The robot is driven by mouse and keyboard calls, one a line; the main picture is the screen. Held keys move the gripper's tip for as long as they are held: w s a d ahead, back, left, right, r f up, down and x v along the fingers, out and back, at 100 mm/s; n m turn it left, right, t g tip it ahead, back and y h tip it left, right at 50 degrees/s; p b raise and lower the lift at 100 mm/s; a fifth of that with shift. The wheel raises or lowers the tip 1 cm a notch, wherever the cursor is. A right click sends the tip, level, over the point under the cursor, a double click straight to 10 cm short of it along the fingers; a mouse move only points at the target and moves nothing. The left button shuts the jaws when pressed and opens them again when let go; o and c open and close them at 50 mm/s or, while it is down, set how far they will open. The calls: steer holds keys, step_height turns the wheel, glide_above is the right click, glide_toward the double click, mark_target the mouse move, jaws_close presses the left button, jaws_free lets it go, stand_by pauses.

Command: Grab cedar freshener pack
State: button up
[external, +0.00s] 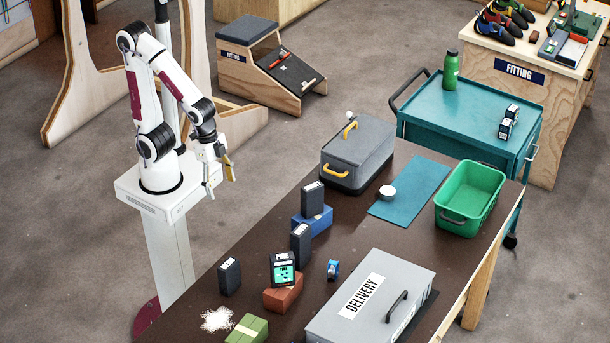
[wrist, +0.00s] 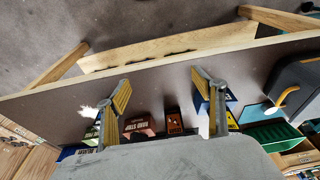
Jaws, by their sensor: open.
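Several dark upright packs stand on the brown table. One is on a blue block (external: 312,200), one is just in front of it (external: 300,243), one is at the near left edge (external: 229,277), and one with a teal label reading like PINE is on a red block (external: 283,268). I cannot read which is the cedar pack. My gripper (external: 221,180) is open and empty, apart from the table's left side and above it. In the wrist view, my gripper (wrist: 163,96) has its fingers spread, with one dark pack (wrist: 174,121) visible beyond, between them.
A grey DELIVERY box (external: 365,300), grey lidded case (external: 356,155), teal mat (external: 410,190) and green bin (external: 470,200) occupy the table. A green block (external: 248,330), white powder (external: 216,319) and a small blue roll (external: 333,269) lie near the packs. A teal cart (external: 465,110) stands behind.

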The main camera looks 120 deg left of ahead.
mark_target(301, 238)
steer(key=w+f+t, duration=0.1)
steer(key=w+f, duration=0.3)
steer(key=w, duration=0.1)
steer(key=w+f+t, duration=0.1)
steer(key=w+f, duration=0.3)
steer(key=w, duration=0.1)
steer(key=w+f+t, duration=0.2)
steer(key=w+f, duration=0.2)
steer(key=shift+w+f, duration=0.15)
steer(key=shift+w, duration=0.25)
steer(key=w+t, duration=0.1)
steer(key=w+r+t, duration=0.1)
steer(key=w, duration=0.1)
steer(key=w+r, duration=0.1)
steer(key=w, duration=0.1)
steer(key=shift+t, duration=0.4)
steer(key=w+r+t, duration=0.3)
steer(key=w+r, duration=0.1)
steer(key=r, duration=0.2)
steer(key=shift+w, duration=0.25)
steer(key=shift+w+f, duration=0.1)
steer(key=shift+f, duration=0.05)
steer(key=shift+x, duration=1.2)
steer(key=shift+x, duration=2.6)
